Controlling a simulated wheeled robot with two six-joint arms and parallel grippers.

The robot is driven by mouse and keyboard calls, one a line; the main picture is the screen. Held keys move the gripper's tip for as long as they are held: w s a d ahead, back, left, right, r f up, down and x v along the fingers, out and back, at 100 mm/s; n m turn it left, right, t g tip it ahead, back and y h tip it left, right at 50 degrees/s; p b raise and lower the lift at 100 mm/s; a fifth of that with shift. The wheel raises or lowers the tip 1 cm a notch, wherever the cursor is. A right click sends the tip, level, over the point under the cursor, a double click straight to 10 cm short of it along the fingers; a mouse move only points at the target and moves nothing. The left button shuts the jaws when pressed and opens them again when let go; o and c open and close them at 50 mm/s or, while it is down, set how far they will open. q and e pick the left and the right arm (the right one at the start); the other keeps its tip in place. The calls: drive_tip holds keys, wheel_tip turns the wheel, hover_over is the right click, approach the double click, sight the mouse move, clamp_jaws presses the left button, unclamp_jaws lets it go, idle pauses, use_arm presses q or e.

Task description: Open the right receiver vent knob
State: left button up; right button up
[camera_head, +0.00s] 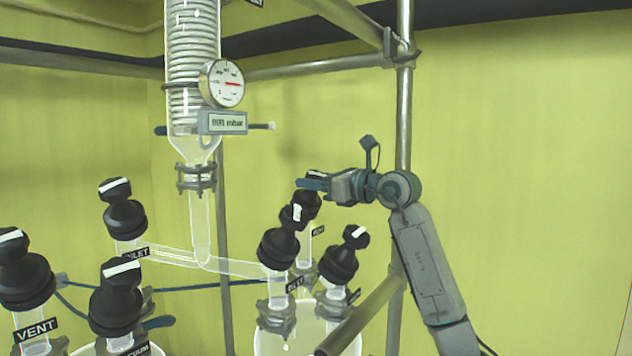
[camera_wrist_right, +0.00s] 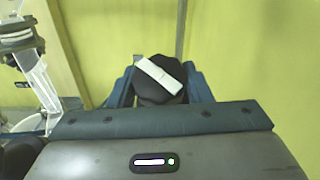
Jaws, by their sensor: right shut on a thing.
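My right gripper (camera_head: 314,184) is shut on a black knob (camera_head: 312,204) at the back of the right-hand group of valves. In the right wrist view the same knob (camera_wrist_right: 152,90) sits between the two blue fingers, with one on each side. Its white pointer bar (camera_wrist_right: 158,75) runs diagonally, from upper left to lower right. In the head view the fingers hide most of the knob's top. The small label (camera_head: 318,230) below it is too small to read surely. My left gripper is not in view.
Two black knobs (camera_head: 280,243) (camera_head: 341,256) stand close in front of the held one, above the right glass vessel (camera_head: 285,343). More knobs, one labelled VENT (camera_head: 36,329), stand at left. A glass column with a gauge (camera_head: 222,84) and metal frame poles (camera_head: 404,110) stand nearby.

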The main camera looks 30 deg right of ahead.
sight(316, 173)
drive_tip(key=shift+r+n+g+y+p, duration=0.1)
drive_tip(key=shift+n+g+y+p, duration=0.55)
drive_tip(key=shift+n+y, duration=0.6)
drive_tip(key=shift+n+g+y, duration=0.55)
drive_tip(key=shift+n, duration=0.3)
drive_tip(key=o, duration=1)
drive_tip(key=shift+r, duration=0.25)
drive_tip(key=r+b, duration=0.1)
drive_tip(key=r, duration=0.1)
drive_tip(key=shift+s+a+r+b, duration=0.15)
drive_tip(key=shift+s+r+b, duration=0.05)
drive_tip(key=shift+r+b, duration=0.15)
drive_tip(key=s+a+r+b, duration=0.1)
drive_tip(key=s+a+b, duration=0.3)
drive_tip(key=s+a, duration=0.4)
drive_tip(key=shift+s+r+b, duration=0.3)
drive_tip(key=shift+s+b, duration=0.05)
drive_tip(key=shift+s, duration=2.3)
